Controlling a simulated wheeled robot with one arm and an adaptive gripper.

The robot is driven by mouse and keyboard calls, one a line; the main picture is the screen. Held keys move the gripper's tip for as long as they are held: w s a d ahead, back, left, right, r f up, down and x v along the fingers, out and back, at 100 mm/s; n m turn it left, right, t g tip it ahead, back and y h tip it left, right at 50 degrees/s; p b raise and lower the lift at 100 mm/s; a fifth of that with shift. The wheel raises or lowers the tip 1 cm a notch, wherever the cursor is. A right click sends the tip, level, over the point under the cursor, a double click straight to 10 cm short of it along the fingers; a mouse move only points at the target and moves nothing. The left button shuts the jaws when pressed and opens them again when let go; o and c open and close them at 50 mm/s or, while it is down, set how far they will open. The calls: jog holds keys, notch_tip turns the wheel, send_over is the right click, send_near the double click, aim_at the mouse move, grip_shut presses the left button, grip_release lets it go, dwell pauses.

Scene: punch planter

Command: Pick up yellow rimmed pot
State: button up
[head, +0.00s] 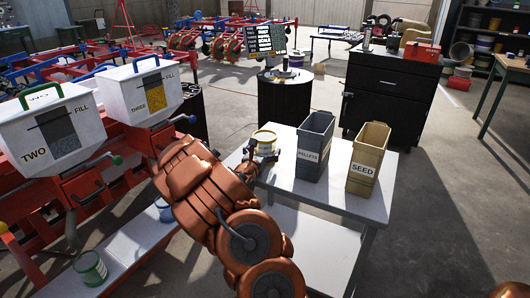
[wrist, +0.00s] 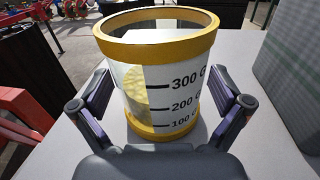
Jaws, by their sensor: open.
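The yellow rimmed pot (wrist: 158,85) stands upright on a white table, seen close up in the wrist view. It is white with yellow rims at top and bottom, and has a yellowish window and gram marks on its side. In the head view the pot (head: 264,140) stands at the table's left end, partly behind my gripper (head: 264,156). In the wrist view my gripper (wrist: 160,112) is open, with one finger at each side of the pot's lower half. Gaps show between the fingers and the pot. The pot's far side is hidden.
A grey PELLETS bin (head: 315,146) and a tan SEED bin (head: 368,160) stand right of the pot on the white table (head: 330,192). White hoppers (head: 50,128) on a red machine stand at left.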

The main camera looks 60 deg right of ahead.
aim_at(268, 134)
jog(key=shift+w+d, duration=0.2)
jog(key=shift+d, duration=0.5)
jog(key=shift+r, duration=0.1)
jog(key=c, duration=1.3)
jog(key=shift+o, duration=0.2)
notch_tip(268, 134, up, 3)
jog(key=shift+r+p, duration=0.2)
jog(key=shift+p, duration=0.1)
jog(key=shift+w+a+r, duration=0.1)
jog(key=shift+a+r, duration=0.05)
jog(key=shift+a, duration=0.1)
jog(key=w+a, duration=0.3)
jog(key=a, duration=0.4)
jog(key=w+a+r+p, duration=0.1)
jog(key=w+a, duration=0.1)
jog(key=a, duration=0.5)
jog(key=shift+w+a+r, duration=0.15)
jog(key=shift+w+a, duration=0.05)
jog(key=shift+w, duration=0.2)
